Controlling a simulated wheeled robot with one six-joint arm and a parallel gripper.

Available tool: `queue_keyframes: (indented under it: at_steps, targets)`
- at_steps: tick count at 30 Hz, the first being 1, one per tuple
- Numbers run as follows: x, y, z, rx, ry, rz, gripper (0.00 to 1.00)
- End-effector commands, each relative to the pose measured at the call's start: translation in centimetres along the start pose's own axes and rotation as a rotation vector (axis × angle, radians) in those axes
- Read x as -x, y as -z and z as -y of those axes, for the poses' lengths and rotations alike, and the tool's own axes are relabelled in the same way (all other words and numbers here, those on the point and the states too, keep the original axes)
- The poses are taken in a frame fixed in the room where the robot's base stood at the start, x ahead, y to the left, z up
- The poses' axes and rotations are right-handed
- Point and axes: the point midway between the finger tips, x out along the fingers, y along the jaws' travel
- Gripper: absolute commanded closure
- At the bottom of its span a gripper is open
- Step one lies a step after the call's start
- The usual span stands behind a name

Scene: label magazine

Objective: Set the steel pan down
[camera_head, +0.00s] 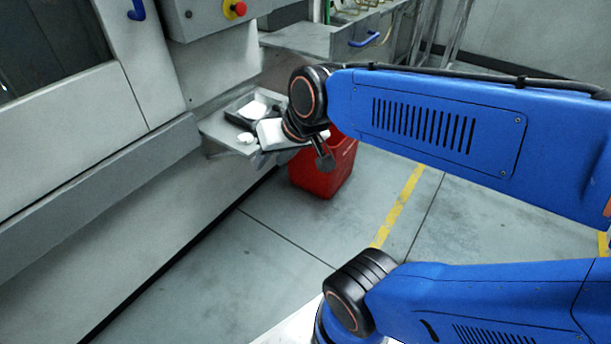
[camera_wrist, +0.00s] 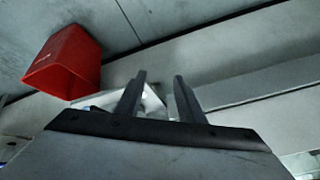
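My gripper (camera_wrist: 160,76) shows its two dark fingers in the wrist view, standing apart with nothing clearly between their tips. A pale, bright-edged object (camera_wrist: 152,97) shows beyond the gap, partly hidden by the left finger; I cannot tell whether it is the steel pan. In the head view my gripper's pale hand is over the front edge of a grey shelf (camera_head: 219,128), and its fingers are too small to read. I cannot identify the steel pan for certain.
A red bin (camera_head: 322,178) stands on the floor below, also in the wrist view (camera_wrist: 66,66). The large grey machine (camera_head: 70,140) borders the shelf. Open floor lies in front.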

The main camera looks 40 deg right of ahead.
Motion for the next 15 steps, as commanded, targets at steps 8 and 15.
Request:
queue_keyframes:
  at_steps: [8,15]
  targets:
    - [3.1,-6.0,-4.3,0.182,-0.128,0.134,0.65]
    - [3.4,-6.5,-4.7,0.197,-0.140,0.148,0.65]
